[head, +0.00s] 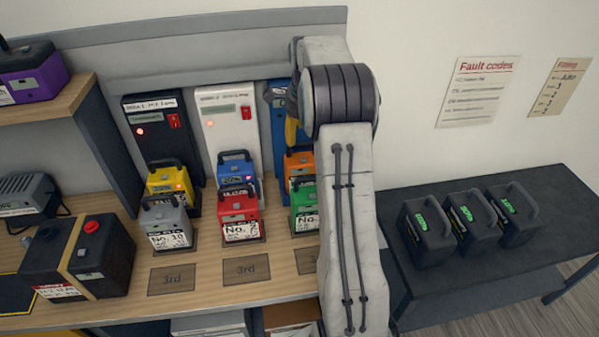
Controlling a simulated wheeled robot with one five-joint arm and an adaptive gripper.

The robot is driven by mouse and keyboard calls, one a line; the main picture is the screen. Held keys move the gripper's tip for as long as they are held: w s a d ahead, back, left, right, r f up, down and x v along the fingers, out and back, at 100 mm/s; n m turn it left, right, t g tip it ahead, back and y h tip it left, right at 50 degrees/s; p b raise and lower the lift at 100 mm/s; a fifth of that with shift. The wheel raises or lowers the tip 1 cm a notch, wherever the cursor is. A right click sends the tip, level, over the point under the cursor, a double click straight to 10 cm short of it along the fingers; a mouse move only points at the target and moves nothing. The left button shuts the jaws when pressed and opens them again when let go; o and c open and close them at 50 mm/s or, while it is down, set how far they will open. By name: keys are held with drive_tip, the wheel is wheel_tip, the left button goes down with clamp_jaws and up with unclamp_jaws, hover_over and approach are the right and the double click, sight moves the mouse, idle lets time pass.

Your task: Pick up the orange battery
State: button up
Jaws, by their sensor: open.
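The orange battery (299,163) stands in the back row on the wooden bench, in front of a blue charger (278,122). The green battery (304,205) stands right in front of it and hides its lower part. My arm covers its right side.
Beside it stand blue (237,172) and yellow (170,182) batteries, with red (238,213) and grey (167,225) ones in front. A strapped black battery (80,260) is at left. A dark table (480,270) with 3 black batteries is at right. Spots marked "3rd" are bare.

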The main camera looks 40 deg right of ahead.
sight(302, 144)
drive_tip(key=shift+w+f+p, duration=0.15)
drive_tip(key=shift+f+p, duration=0.6)
drive_tip(key=shift+p, duration=0.15)
drive_tip(key=shift+w+f+p, duration=0.1)
drive_tip(key=shift+f+p, duration=0.65)
drive_tip(key=shift+p, duration=0.1)
drive_tip(key=shift+w+d+f+p, duration=0.1)
drive_tip(key=shift+w+f+p, duration=0.1)
drive_tip(key=shift+f+p, duration=0.7)
drive_tip(key=shift+f, duration=0.25)
drive_tip(key=shift+c, duration=0.2)
clamp_jaws()
drive_tip(key=shift+w+r, duration=0.15)
drive_tip(key=shift+r, duration=0.05)
